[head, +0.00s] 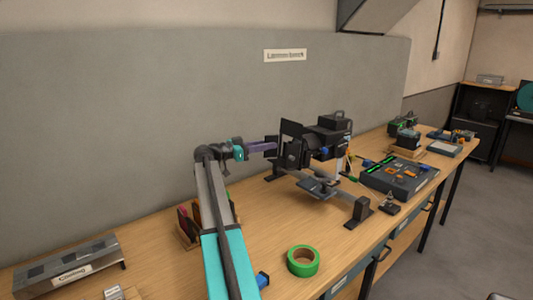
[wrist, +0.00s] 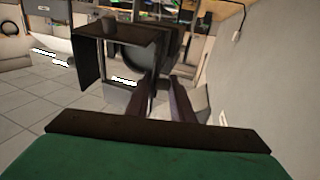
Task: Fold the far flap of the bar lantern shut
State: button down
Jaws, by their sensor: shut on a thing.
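The bar lantern (head: 322,142) is a dark box on a stand on the bench, with dark flaps around its open front. The far flap (head: 270,143) stands out on the wall side; in the wrist view it looks like a dark panel (wrist: 173,47) at the fingertips. My gripper (head: 273,147) reaches it from the left with purple fingers. In the wrist view my gripper (wrist: 166,82) is shut on that flap's edge. The exact grip contact is partly hidden.
The grey wall (head: 130,120) runs close behind the lantern. A fader console (head: 397,178) lies right of it. A green tape roll (head: 303,260) and a labelled metal box (head: 70,265) sit on the bench (head: 170,265). The bench front centre is mostly clear.

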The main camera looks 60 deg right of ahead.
jog(key=shift+w+d+r+m+g+y, duration=0.1)
jog(key=shift+w+d+m+g+y, duration=0.15)
jog(key=shift+m+g+y, duration=0.35)
jog(key=shift+w+d+r+m+g+y, duration=0.15)
jog(key=shift+d+m+g+y, duration=0.25)
jog(key=shift+g+y, duration=0.3)
jog(key=shift+w+d+r+m+g+y, duration=0.1)
jog(key=shift+w+d+m+g+y, duration=0.1)
jog(key=shift+m+g+y, duration=0.4)
jog(key=shift+f+g, duration=0.15)
jog(key=shift+g, duration=0.15)
jog(key=shift+s+a+f+m+y, duration=0.1)
jog(key=shift+m+y, duration=0.2)
jog(key=c, duration=1.7)
grip_release()
jog(key=shift+o, duration=0.2)
jog(key=shift+f, duration=0.1)
